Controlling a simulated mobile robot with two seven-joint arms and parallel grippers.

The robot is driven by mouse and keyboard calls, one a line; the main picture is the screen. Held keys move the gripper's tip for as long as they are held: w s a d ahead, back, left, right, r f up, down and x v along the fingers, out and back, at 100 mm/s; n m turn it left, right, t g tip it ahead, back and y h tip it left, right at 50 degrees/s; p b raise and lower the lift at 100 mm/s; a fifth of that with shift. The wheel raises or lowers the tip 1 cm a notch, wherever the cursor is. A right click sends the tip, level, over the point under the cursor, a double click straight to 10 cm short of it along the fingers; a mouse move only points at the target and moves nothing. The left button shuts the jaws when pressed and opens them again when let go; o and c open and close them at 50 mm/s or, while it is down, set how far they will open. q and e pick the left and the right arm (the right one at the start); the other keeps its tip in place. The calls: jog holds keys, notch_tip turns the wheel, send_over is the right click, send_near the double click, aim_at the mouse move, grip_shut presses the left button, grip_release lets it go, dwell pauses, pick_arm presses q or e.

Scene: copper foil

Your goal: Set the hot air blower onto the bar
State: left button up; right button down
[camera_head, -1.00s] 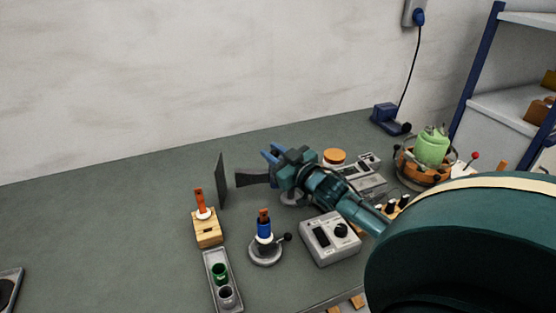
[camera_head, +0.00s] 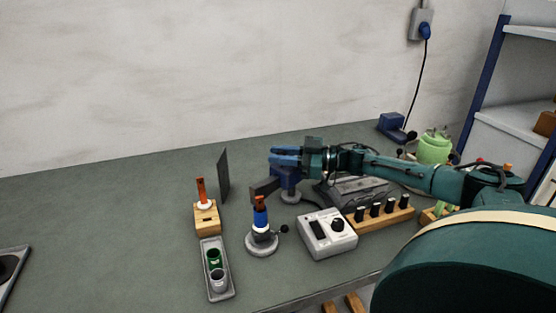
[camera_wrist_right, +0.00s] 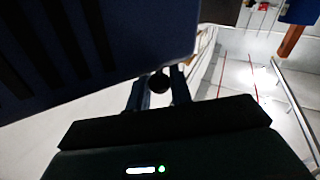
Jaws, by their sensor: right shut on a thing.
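The hot air blower (camera_head: 289,178), blue with a dark flared nozzle (camera_head: 265,187), is held above the worktop in the head view, its nozzle pointing left and slightly down. My right gripper (camera_head: 284,156) is shut on it. In the right wrist view the blower's dark blue slotted body (camera_wrist_right: 100,45) fills the upper left, and the fingers (camera_wrist_right: 157,88) show beside it. A round grey base (camera_head: 291,196) shows just under the blower, its upper part hidden. I cannot tell for certain which thing is the bar. My left gripper is out of view.
A blue-and-orange piece on a round stand (camera_head: 262,243) is close in front of the nozzle. A dark upright panel (camera_head: 223,175) stands left. A grey control box (camera_head: 327,234) and a wooden rack (camera_head: 380,218) are at right. The far left worktop is mostly clear.

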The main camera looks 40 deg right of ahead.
jog(key=shift+s+d+f+n+g+y+b, duration=0.1)
jog(key=shift+s+d+n+g+y+b, duration=0.1)
jog(key=shift+n+g+y+b, duration=0.45)
jog(key=shift+s+n+g+y+b, duration=0.2)
jog(key=shift+n+g+y+b, duration=0.15)
jog(key=shift+n+g+y, duration=0.25)
jog(key=shift+s+n+g+y+b, duration=0.2)
jog(key=shift+n+g+y+b, duration=0.15)
jog(key=shift+g, duration=0.3)
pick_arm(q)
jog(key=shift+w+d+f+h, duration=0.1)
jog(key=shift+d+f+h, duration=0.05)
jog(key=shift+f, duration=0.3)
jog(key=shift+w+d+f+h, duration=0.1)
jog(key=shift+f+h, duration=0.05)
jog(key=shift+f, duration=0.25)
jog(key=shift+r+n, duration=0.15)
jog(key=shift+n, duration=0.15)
pick_arm(e)
jog(key=shift+s+r+g, duration=0.1)
jog(key=shift+r+g, duration=0.1)
jog(key=shift+g, duration=0.1)
jog(key=c, duration=1.3)
grip_release()
jog(key=shift+n, duration=0.3)
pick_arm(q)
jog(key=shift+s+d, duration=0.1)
pick_arm(e)
jog(key=shift+f, duration=0.1)
